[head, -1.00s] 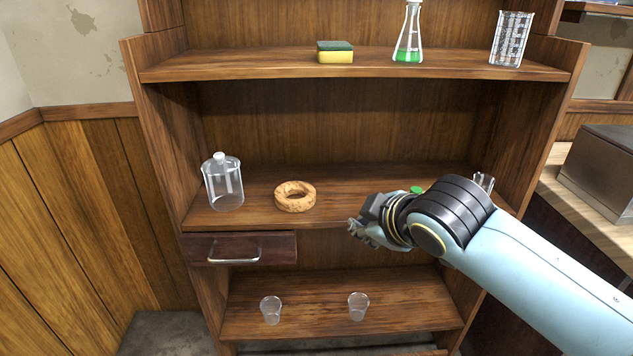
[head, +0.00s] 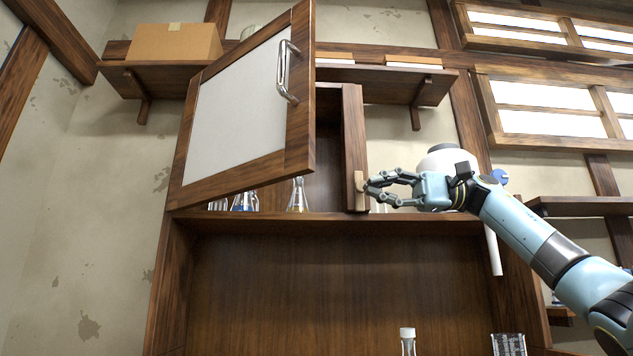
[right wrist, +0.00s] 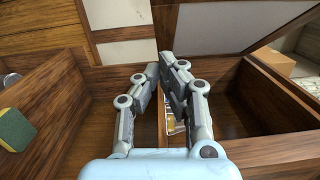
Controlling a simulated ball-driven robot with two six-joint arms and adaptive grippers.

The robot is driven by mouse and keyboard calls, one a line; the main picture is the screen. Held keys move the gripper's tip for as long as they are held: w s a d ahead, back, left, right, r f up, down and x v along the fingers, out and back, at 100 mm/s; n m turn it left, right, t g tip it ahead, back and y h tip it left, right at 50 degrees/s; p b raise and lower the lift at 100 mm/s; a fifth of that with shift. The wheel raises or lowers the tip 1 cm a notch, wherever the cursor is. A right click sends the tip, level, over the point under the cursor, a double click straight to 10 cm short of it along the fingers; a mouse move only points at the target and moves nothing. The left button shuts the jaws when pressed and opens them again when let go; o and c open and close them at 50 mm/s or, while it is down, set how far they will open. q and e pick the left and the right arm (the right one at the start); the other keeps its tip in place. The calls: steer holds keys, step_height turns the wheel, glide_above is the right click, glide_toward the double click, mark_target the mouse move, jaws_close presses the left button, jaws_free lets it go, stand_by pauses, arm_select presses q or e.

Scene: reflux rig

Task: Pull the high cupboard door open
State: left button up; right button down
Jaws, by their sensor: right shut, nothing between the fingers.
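The high cupboard door (head: 242,108) has a wooden frame, a pale panel and a curved metal handle (head: 286,71) near its free right side. It stands swung out from the cupboard, and glassware shows beneath its lower edge. My right gripper (head: 372,190) is to the right of the door and below the handle, apart from both. Its fingers are shut and empty, beside a small pale block on the upright wooden panel (head: 353,140). In the right wrist view the fingers (right wrist: 167,72) point over wooden compartments. My left gripper is out of view.
A cardboard box (head: 165,42) stands on a wall shelf at upper left. Flasks (head: 298,196) stand inside the cupboard, near its floor edge. A white rounded object (head: 445,160) is behind my right gripper. A green-and-yellow sponge (right wrist: 15,128) shows in the right wrist view.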

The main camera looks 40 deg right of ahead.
steer(key=s+p+x, duration=0.1)
steer(key=p+x, duration=0.1)
steer(key=x, duration=0.4)
steer(key=s+a+p+x, duration=0.1)
steer(key=p+x, duration=0.2)
steer(key=x, duration=0.3)
steer(key=shift+s+a+f, duration=0.2)
steer(key=shift+a, duration=0.15)
